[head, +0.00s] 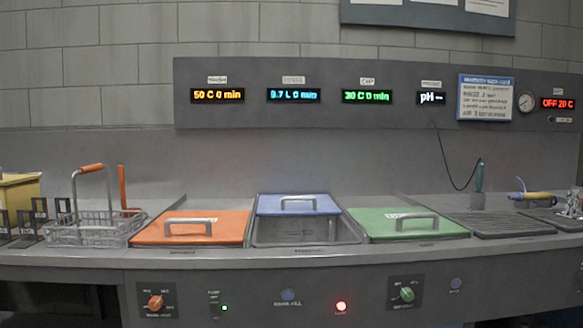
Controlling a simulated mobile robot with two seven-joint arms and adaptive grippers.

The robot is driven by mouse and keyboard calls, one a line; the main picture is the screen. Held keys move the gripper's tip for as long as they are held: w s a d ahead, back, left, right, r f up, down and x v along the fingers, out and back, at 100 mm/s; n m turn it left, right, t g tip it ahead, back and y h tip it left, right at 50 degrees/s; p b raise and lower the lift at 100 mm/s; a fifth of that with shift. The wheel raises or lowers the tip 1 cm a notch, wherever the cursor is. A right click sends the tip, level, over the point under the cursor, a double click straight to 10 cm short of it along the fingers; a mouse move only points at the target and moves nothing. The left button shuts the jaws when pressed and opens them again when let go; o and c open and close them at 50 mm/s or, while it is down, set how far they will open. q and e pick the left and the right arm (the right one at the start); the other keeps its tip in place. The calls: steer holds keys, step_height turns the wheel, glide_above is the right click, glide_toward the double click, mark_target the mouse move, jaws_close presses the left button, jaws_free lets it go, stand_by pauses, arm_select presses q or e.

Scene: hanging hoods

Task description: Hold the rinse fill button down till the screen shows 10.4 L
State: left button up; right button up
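The rinse fill button (288,295) is a round blue-grey button on the front panel, below the middle basin, with a "RINSE FILL" label under it. Nothing touches it or covers it. The rinse screen (293,95) on the back panel shows blue digits that read about 9.7 L 0 min. The rinse basin (305,233) is in the middle, with its blue lid (298,205) slid back and the front part open. Neither of my grippers is in the head view.
An orange lid (193,230) and a green lid (415,225) cover the basins on either side. A wire basket (92,225) stands at the left. Knobs (155,302) (407,294) and a lit red button (341,306) flank the fill button. The space before the panel is clear.

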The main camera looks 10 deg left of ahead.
arm_select(q)
steer(key=shift+w, duration=0.15)
steer(key=shift+w+r, duration=0.1)
steer(key=shift+w, duration=0.05)
jaws_close()
steer(key=shift+s, duration=0.25)
stand_by(1.0)
